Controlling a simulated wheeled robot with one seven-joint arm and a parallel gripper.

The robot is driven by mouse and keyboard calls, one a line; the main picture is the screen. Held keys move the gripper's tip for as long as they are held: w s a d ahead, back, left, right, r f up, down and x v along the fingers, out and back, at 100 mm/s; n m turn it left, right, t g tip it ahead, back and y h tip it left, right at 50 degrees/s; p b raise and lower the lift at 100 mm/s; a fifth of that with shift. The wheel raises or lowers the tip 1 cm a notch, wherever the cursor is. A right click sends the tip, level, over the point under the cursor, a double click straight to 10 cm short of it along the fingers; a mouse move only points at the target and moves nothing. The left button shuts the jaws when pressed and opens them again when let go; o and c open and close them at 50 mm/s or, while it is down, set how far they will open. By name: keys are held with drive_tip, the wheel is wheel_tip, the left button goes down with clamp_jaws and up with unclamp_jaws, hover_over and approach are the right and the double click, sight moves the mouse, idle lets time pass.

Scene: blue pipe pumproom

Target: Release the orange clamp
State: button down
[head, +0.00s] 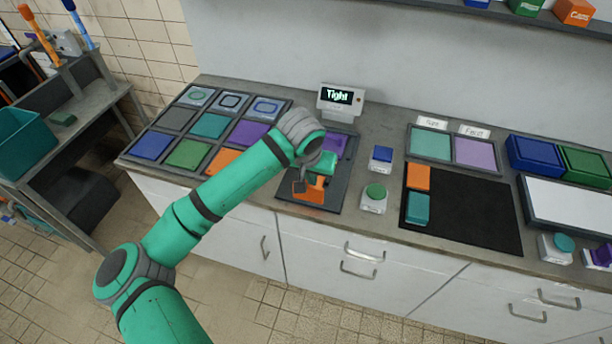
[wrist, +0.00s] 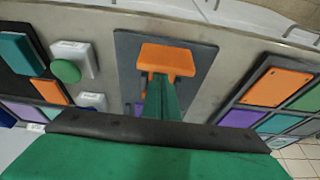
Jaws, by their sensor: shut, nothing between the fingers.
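The orange clamp (head: 308,193) stands on a dark grey plate (head: 335,202) on the counter, partly hidden by my arm and gripper in the head view. In the wrist view the clamp's flat orange top (wrist: 167,58) is near the picture's middle. My green gripper (head: 319,178) is shut with nothing between its fingers. Its fingertips (wrist: 160,78) reach right up to the orange part; I cannot tell whether they touch. A small display (head: 341,96) behind the plate reads "Tight". A purple part (head: 334,143) lies behind my gripper on the plate.
A green round button (head: 376,191) and a blue square button (head: 382,154) stand right of the plate. A panel of coloured tiles (head: 188,153) lies left. A black mat (head: 462,211) with orange and teal blocks lies further right. The counter's front edge is close.

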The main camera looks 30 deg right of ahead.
drive_tip(key=shift+s+a+f, duration=0.15)
drive_tip(key=shift+s+a, duration=0.05)
drive_tip(key=shift+w+d, duration=0.35)
drive_tip(key=w+d, duration=0.1)
drive_tip(key=w+d+r, duration=0.1)
drive_tip(key=shift+w+d, duration=0.25)
drive_tip(key=shift+w, duration=0.05)
drive_tip(key=v, duration=0.9)
drive_tip(key=shift+r, duration=0.2)
drive_tip(key=shift+s+a, duration=0.1)
